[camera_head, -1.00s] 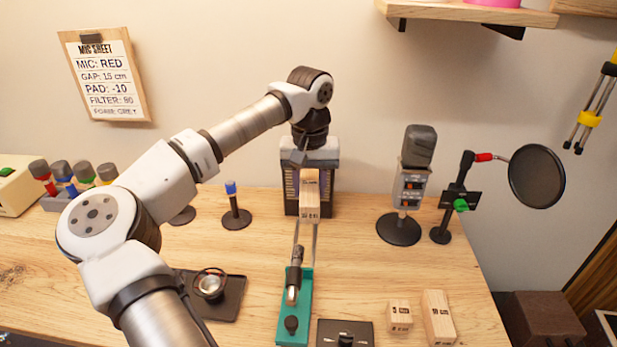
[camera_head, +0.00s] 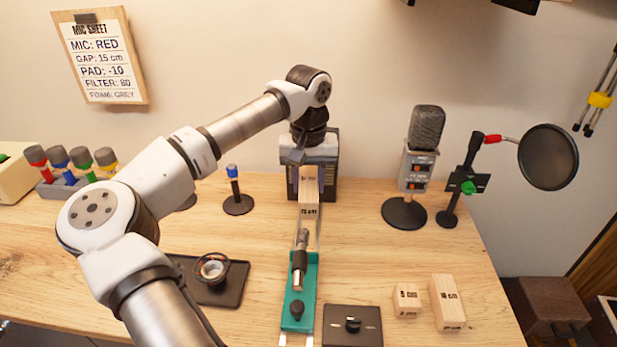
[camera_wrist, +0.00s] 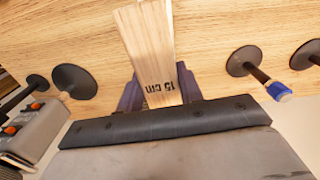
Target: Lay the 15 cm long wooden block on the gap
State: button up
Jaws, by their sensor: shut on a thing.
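The block's near end is over two pale rails (camera_head: 317,238) that run to a teal base (camera_head: 299,315). A small silver and black microphone (camera_head: 300,258) lies along these rails. I cannot tell whether the block touches the rails; the gap itself is not clearly visible.
Two shorter wooden blocks (camera_head: 407,300) (camera_head: 448,302) lie at the front right. A large grey microphone (camera_head: 426,128) and a round pop filter (camera_head: 548,157) stand to the right. A blue-tipped stand (camera_head: 238,203) and a black tray (camera_head: 228,290) are on the left. A mic sheet (camera_head: 100,55) reads GAP: 15 cm.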

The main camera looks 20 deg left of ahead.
jog(key=shift+f+b, duration=3.3)
jog(key=shift+f, duration=2.1)
jog(key=o, duration=1.2)
jog(key=shift+c, duration=0.2)
